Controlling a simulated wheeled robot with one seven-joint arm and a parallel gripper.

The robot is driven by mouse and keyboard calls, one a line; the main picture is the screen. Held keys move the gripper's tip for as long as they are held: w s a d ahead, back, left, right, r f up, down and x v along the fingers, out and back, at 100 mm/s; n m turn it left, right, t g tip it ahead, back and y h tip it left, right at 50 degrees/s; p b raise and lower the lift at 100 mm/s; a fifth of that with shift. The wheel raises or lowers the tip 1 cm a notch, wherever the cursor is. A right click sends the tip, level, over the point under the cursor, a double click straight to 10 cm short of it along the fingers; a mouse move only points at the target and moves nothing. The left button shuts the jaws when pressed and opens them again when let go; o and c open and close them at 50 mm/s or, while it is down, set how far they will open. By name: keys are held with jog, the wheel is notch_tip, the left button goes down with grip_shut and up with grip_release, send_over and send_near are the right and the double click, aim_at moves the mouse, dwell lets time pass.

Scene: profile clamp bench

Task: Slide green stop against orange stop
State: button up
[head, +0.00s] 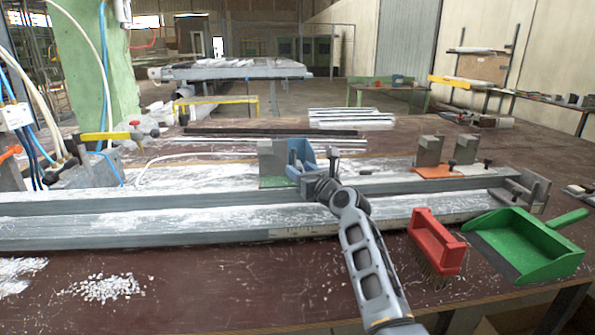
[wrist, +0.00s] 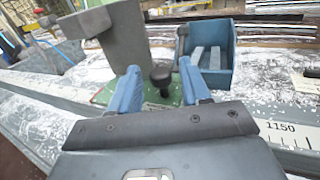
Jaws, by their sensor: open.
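The green stop has a green base plate (head: 272,183) and a grey upright block (head: 270,159), and sits on the rail left of the orange stop. In the wrist view its green plate (wrist: 152,96), grey block (wrist: 120,45) and black knob (wrist: 161,78) are ahead of my gripper (wrist: 159,72). My gripper is open, with blue fingers either side of the knob in the picture; contact cannot be told. The orange stop (head: 437,171), with grey blocks and black knobs, stands farther right on the same rail, with a clear gap between the stops. In the head view my wrist hides part of the rail.
A long grey rail (head: 120,230) with white dust runs across the bench. A red brush (head: 435,240) and green dustpan (head: 525,245) lie at front right. A grey end block (head: 520,190) closes the rail's right end.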

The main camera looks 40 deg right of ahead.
jog(key=shift+x, duration=1.05)
jog(key=c, duration=0.7)
grip_shut()
jog(key=shift+r, duration=0.1)
